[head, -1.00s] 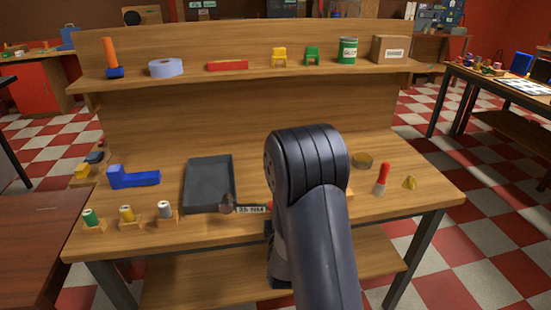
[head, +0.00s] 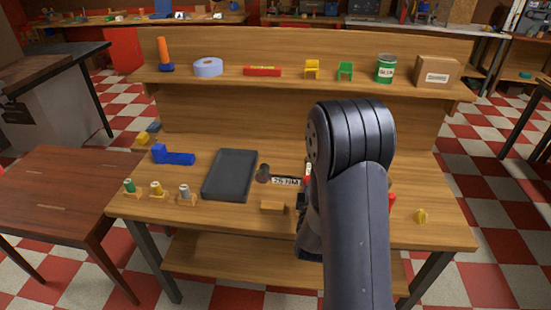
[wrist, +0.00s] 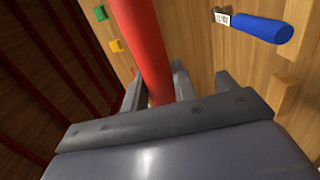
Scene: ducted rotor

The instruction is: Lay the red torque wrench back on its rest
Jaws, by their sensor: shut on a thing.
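The red torque wrench shows in the head view as a dark round head, a white 25 NM label (head: 285,181) and a bit of red beside my arm. Its red handle (wrist: 146,45) runs between my jaws in the wrist view. My gripper (wrist: 160,95) is shut on that handle. In the head view my arm hides most of the handle and the jaws. The wrench appears held above the bench. A small wooden block (head: 272,206) shows in front of it. In the wrist view, wooden blocks (wrist: 287,96) stand near a blue-handled wrench (wrist: 258,27).
A dark tray (head: 230,176) lies left of the wrench head. Farther left are a blue angled part (head: 173,156) and several spools on stands (head: 157,190). The shelf (head: 225,84) behind holds a can and a box.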

